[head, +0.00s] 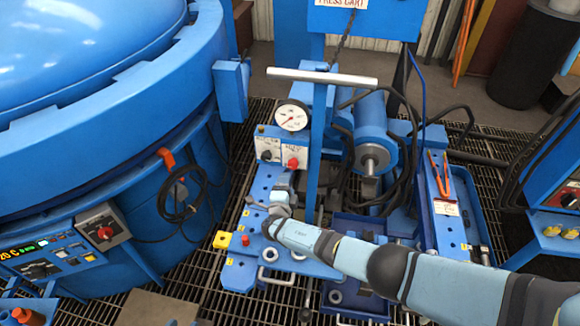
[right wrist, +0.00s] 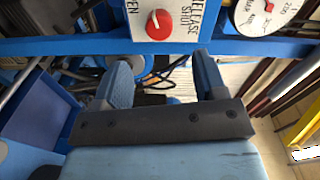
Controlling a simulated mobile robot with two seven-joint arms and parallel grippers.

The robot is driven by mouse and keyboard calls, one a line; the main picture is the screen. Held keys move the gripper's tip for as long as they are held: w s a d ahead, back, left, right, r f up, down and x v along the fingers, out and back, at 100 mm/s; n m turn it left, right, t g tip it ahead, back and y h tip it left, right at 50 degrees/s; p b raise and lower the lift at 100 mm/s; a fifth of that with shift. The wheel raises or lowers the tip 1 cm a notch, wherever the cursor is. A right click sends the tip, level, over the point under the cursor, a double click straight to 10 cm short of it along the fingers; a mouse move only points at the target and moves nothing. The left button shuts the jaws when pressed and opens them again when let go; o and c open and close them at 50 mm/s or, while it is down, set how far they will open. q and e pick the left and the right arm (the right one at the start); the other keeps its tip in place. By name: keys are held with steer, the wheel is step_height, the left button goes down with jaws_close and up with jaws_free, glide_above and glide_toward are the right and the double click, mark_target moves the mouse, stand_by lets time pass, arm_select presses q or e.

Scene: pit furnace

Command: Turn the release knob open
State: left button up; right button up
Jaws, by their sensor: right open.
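The release knob (right wrist: 159,25) is a red round knob on a white label plate, seen at the top of the right wrist view. The plate reads RELEASE and SHUT on one side, and partly cut-off letters on the other. The knob shows in the head view (head: 292,162) on the blue press cart's panel, below a dial gauge (head: 292,116). In the head view, the right gripper (head: 281,194) is below the panel. My left gripper is out of view.
A grey and black knob (head: 266,154) sits left of the red one. A blue upright and white crossbar handle (head: 322,77) stand close to the right of the panel. Hoses and a cylinder (head: 372,130) lie farther right. The large blue furnace (head: 110,90) is at left.

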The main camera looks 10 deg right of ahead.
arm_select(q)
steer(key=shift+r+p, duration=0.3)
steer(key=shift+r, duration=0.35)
arm_select(e)
steer(key=v, duration=0.3)
steer(key=shift+s+a, duration=0.15)
steer(key=shift+s, duration=0.15)
